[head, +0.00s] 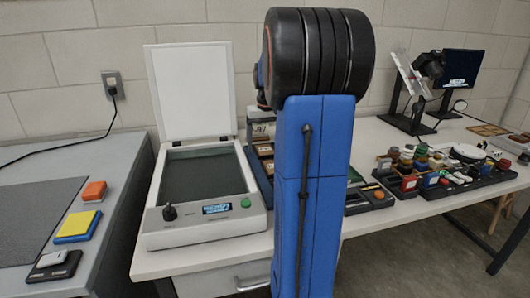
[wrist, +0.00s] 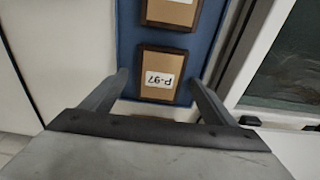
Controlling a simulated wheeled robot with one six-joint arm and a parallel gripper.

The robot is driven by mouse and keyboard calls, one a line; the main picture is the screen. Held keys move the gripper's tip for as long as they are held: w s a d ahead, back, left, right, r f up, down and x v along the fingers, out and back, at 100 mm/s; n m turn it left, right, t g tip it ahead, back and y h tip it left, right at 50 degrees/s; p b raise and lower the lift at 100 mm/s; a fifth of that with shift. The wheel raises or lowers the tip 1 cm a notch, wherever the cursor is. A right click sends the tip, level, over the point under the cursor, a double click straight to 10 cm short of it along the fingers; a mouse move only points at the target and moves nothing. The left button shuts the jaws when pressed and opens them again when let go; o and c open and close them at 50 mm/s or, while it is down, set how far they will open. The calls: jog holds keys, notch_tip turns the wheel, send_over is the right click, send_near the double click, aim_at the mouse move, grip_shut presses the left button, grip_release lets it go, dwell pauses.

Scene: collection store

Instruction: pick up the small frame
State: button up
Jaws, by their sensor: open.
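A small frame (wrist: 162,63) with a dark brown border, tan face and a white label reading P-97 lies in a blue tray (wrist: 126,30) in the wrist view. My gripper (wrist: 157,78) is open, with one finger on each side of this frame's near part. I cannot tell the height gap between fingers and frame. A second similar frame (wrist: 170,12) lies farther up in the tray, cut by the picture edge. In the head view, my arm hides the gripper and much of the tray; brown frames (head: 264,150) show at its left edge.
A scanner (head: 200,222) with its lid raised stands left of the tray; its edge shows at right in the wrist view (wrist: 232,85). Dark racks (head: 470,186) of coloured items stand right of my arm. A monitor stand (head: 408,124) is behind.

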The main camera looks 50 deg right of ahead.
jog(key=shift+f, duration=0.45)
jog(key=c, duration=1.1)
jog(key=shift+r, duration=0.1)
jog(key=shift+c, duration=0.2)
